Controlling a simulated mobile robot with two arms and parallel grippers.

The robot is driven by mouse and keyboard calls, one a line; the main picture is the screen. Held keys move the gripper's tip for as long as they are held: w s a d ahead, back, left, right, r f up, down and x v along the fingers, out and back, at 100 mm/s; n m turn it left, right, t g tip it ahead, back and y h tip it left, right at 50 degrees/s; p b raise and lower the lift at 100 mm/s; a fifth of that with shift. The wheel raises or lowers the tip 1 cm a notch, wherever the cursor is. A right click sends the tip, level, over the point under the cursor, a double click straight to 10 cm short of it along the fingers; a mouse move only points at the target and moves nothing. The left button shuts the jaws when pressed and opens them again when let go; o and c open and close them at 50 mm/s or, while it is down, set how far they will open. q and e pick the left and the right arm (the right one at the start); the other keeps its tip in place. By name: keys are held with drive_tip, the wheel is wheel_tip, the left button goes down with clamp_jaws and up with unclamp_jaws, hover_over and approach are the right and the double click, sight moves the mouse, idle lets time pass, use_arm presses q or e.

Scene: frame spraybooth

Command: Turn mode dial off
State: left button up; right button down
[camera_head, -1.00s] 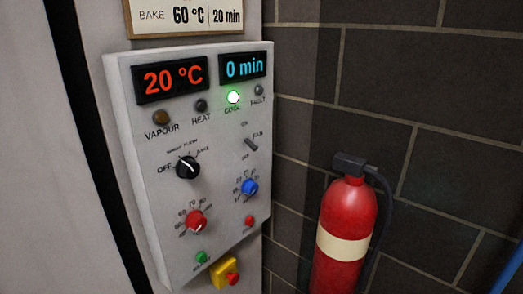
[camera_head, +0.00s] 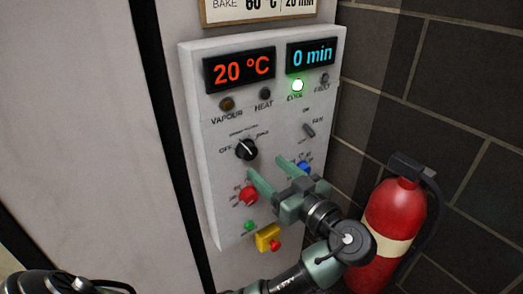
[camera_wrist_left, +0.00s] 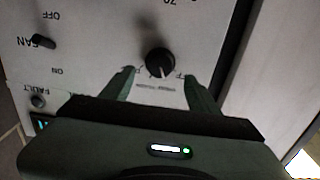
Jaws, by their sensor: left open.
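The mode dial (camera_head: 246,150) is a black round knob with a white pointer on the light grey control panel (camera_head: 212,170). Its pointer is turned up and to the left, off the OFF label at its left. My left gripper (camera_head: 267,168) is open and empty in front of the panel, low and right of the dial in the head view. In the left wrist view, which is upside down, the dial (camera_wrist_left: 160,62) appears just beyond and between the two open fingertips (camera_wrist_left: 160,80), apart from them. The right gripper is not in view.
A red knob (camera_head: 248,195), a blue knob (camera_head: 303,169), a green button (camera_head: 249,225) and a yellow-backed red button (camera_head: 268,238) sit lower on the panel. The fan switch (camera_head: 309,130) is at the right. A fire extinguisher (camera_head: 394,215) stands by the brick wall.

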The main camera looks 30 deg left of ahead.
sight(252, 155)
use_arm(q)
drive_tip(key=p+x, duration=0.2)
drive_tip(key=x, duration=0.3)
drive_tip(key=shift+a+r+p, duration=0.1)
drive_tip(key=shift+a+p, duration=0.25)
drive_tip(key=shift+w+a, duration=0.2)
drive_tip(key=shift+a, duration=0.1)
clamp_jaws()
drive_tip(key=n+b, duration=0.1)
drive_tip(key=b, duration=0.4)
drive_tip(key=f+n+b, duration=0.1)
drive_tip(key=n+b, duration=0.1)
drive_tip(key=b, duration=0.3)
drive_tip(key=shift+f, duration=0.35)
drive_tip(key=n+b, duration=0.2)
drive_tip(key=b, duration=0.4)
drive_tip(key=n+b, duration=0.2)
drive_tip(key=b, duration=0.4)
drive_tip(key=shift+w+r+n, duration=0.1)
drive_tip(key=shift+r+n, duration=0.25)
drive_tip(key=shift+n, duration=0.05)
drive_tip(key=shift+r+n+b, duration=0.3)
drive_tip(key=shift+n+b, duration=0.3)
drive_tip(key=shift+b, duration=0.45)
unclamp_jaws()
